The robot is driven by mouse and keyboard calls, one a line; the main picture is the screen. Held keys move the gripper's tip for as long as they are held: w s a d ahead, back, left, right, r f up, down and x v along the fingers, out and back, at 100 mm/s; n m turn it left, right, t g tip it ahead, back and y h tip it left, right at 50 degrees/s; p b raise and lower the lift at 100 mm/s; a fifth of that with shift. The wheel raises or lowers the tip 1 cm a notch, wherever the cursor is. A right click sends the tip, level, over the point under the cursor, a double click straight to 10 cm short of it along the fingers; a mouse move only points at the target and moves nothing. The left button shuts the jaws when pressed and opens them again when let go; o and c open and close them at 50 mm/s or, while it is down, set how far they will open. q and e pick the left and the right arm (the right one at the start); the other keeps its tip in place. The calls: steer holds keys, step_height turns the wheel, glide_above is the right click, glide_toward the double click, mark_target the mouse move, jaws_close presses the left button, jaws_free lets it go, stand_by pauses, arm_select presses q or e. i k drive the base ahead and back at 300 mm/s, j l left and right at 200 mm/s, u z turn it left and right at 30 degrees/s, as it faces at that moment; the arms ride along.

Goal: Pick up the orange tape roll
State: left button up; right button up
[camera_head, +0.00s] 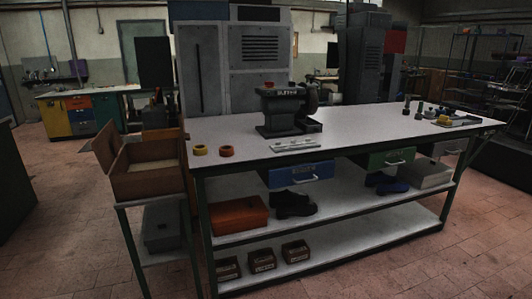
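Two small tape rolls lie flat on the left end of the white-topped workbench (362,138). The orange tape roll (226,151) is the right one of the two, close to the bench's front edge. A yellow tape roll (200,150) lies just to its left, a little apart from it. Neither of my grippers shows in the head view, and nothing is touching the rolls.
A dark press machine (284,108) stands on the bench behind and right of the rolls. An open brown box (149,180) sits on a stand left of the bench. Shelves below hold an orange box (239,215) and dark shoes (291,203). Tiled floor in front is clear.

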mark_target(225, 151)
steer(key=i+j+z, duration=0.45)
steer(key=j+z, duration=0.2)
steer(key=i+j+z, duration=0.15)
steer(key=j+z, duration=0.2)
steer(key=i+j+z, duration=0.1)
steer(key=j+z, duration=0.25)
